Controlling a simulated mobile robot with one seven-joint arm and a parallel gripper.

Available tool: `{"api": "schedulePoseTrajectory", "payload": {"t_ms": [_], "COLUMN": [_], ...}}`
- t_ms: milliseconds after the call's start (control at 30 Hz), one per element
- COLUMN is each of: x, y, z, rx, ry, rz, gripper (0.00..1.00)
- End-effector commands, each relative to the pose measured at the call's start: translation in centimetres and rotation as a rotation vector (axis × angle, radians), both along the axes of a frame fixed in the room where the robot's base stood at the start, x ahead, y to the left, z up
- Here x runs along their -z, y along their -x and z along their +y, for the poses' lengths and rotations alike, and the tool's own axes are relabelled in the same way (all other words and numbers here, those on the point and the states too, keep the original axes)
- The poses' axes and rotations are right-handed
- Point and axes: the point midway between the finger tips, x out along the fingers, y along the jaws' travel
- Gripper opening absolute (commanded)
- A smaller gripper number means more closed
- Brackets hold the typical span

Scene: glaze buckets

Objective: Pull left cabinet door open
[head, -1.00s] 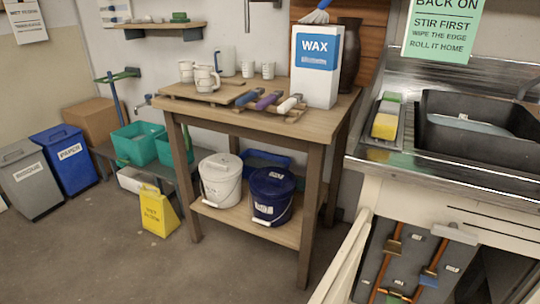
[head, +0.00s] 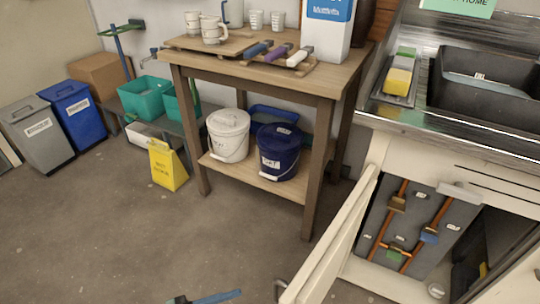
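The left cabinet door (head: 335,242) is a cream panel under the sink at the lower right. It stands swung well out from the cabinet front, seen nearly edge-on, and its lower part is cut off by the frame. A grey handle (head: 280,288) shows at its outer edge. The cabinet (head: 378,278) is open behind it, showing a dark interior and a grey panel (head: 425,232) with orange rods and coloured blocks. My gripper cannot be made out in the head view, and nothing is seen touching the door.
A wooden table (head: 312,180) stands left of the door, with a white bucket (head: 228,135) and a blue bucket (head: 278,152) on its shelf. A blue bar-like thing (head: 212,298) shows at the bottom edge; I cannot tell what it is. The floor between is clear.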

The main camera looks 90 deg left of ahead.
Motion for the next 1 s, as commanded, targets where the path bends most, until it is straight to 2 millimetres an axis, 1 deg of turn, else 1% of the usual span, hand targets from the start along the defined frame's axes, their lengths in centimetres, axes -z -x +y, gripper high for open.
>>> {"api": "schedulePoseTrajectory", "payload": {"t_ms": [33,100,200,300,1000], "x": [0.0,0.0,0.0,0.0,0.0], "y": [0.9,1.8,2.6,3.0,3.0], "z": [-0.2,-0.5,-0.7,-0.9,-0.9], "rx": [-0.002,-0.002,-0.002,0.0,-0.001], "ry": [0.002,0.002,0.001,0.0,0.0], "rz": [0.003,0.002,0.001,-0.001,0.0], "gripper": [0.28,0.28,0.28,0.28,0.28]}}
